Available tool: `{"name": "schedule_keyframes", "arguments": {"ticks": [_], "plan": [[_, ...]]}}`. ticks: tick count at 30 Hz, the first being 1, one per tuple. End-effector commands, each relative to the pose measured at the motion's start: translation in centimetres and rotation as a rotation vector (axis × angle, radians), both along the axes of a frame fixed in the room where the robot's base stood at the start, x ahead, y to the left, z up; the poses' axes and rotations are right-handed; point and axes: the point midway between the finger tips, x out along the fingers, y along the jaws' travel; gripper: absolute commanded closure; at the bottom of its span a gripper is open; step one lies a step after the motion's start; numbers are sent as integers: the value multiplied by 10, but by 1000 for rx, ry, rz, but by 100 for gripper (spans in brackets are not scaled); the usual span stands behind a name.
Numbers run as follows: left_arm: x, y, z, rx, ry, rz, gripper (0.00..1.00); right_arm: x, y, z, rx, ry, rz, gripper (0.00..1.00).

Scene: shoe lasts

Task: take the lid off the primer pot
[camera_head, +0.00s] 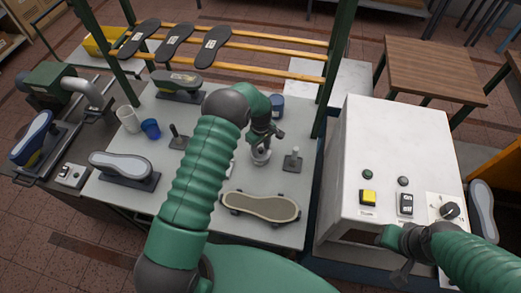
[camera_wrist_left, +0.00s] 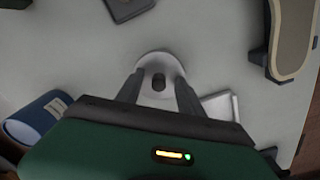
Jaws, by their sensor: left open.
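The primer pot (camera_head: 261,158) is a small pale pot on the grey bench top, below my left gripper (camera_head: 263,138). In the left wrist view the pot (camera_wrist_left: 160,66) is seen from above, with a dark round lid knob (camera_wrist_left: 158,82). My left gripper (camera_wrist_left: 158,92) is open, with one finger on each side of the knob. I cannot tell whether the fingers touch it. The gripper body hides the near part of the pot. My right gripper (camera_head: 394,252) is at the front of the white machine, far from the pot; its jaw opening is unclear.
A shoe last (camera_head: 260,205) lies in front of the pot. A small dark stand (camera_head: 292,160) is right of it and a blue can (camera_head: 277,104) behind it. Blue (camera_head: 150,129) and white cups (camera_head: 128,119) stand left. The white machine (camera_head: 385,150) borders the bench's right side.

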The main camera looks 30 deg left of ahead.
Motion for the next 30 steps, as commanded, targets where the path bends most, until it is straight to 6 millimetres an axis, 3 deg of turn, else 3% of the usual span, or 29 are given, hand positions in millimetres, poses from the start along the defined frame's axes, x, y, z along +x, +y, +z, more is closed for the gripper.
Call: {"name": "schedule_keyframes", "arguments": {"ticks": [3,13,25,30], "plan": [[0,0,0,0,0,0,55,0,0,-1,0,1,0,64],[-1,0,1,1,-1,0,99,0,0,-1,0,1,0,64],[0,0,1,1,-1,0,100,0,0,-2,0,0,0,64],[1,0,12,1,-5,0,100,0,0,-10,0,0,0,64]]}}
